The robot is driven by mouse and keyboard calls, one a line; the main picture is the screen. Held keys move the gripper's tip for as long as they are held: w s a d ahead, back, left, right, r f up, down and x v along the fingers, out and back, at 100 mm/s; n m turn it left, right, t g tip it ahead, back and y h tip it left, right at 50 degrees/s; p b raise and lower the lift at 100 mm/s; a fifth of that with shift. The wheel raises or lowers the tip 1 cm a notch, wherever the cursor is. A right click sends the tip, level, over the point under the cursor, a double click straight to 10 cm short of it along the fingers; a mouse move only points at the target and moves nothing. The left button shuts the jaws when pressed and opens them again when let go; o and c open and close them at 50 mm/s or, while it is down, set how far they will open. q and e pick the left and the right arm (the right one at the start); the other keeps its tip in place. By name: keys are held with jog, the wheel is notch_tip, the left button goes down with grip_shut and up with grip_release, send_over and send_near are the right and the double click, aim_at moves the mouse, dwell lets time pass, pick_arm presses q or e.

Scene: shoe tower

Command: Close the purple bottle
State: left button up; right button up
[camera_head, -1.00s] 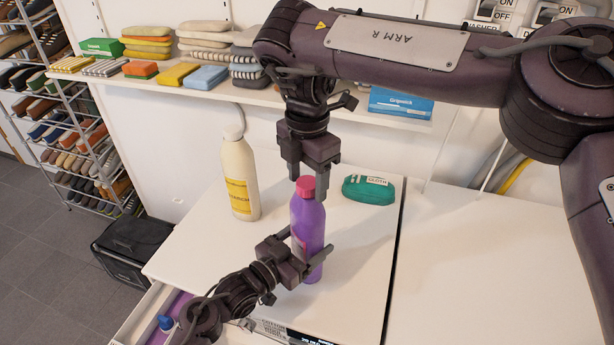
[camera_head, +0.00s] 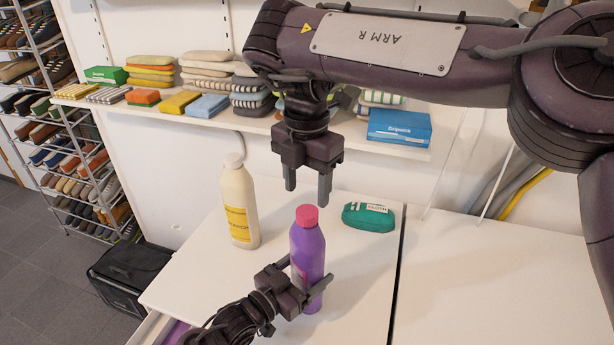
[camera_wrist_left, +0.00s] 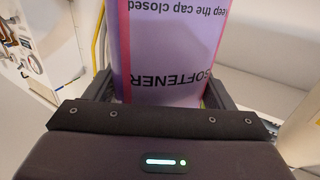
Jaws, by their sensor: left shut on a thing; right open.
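The purple bottle (camera_head: 308,252) stands upright on the white machine top. Its red cap (camera_head: 307,216) sits on its neck. My left gripper (camera_head: 308,287) is shut on the lower body of the bottle. In the left wrist view the bottle (camera_wrist_left: 165,50) fills the space between the fingers, and its label reads "SOFTENER" and "keep the cap closed". My right gripper (camera_head: 307,190) is open and empty. It hangs pointing down, just above and behind the cap, apart from it.
A cream bottle with a yellow label (camera_head: 239,205) stands to the left. A green cloth pack (camera_head: 368,217) lies to the right. A shelf behind holds folded cloths and a blue box (camera_head: 399,127). The right white top (camera_head: 480,270) is clear.

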aim_at(307, 211)
jog(key=n, duration=0.2)
jog(key=r+n, duration=0.1)
jog(key=shift+r+n, duration=0.15)
jog(key=shift+n, duration=0.25)
jog(key=n, duration=0.1)
jog(key=r+n, duration=0.1)
jog(key=n, duration=0.2)
jog(key=shift+r+n, duration=0.25)
jog(key=shift+n, duration=0.15)
jog(key=shift+f, duration=0.1)
jog(key=shift+f, duration=3.9)
jog(key=shift+c, duration=0.4)
jog(key=c, duration=0.9)
jog(key=o, duration=1.1)
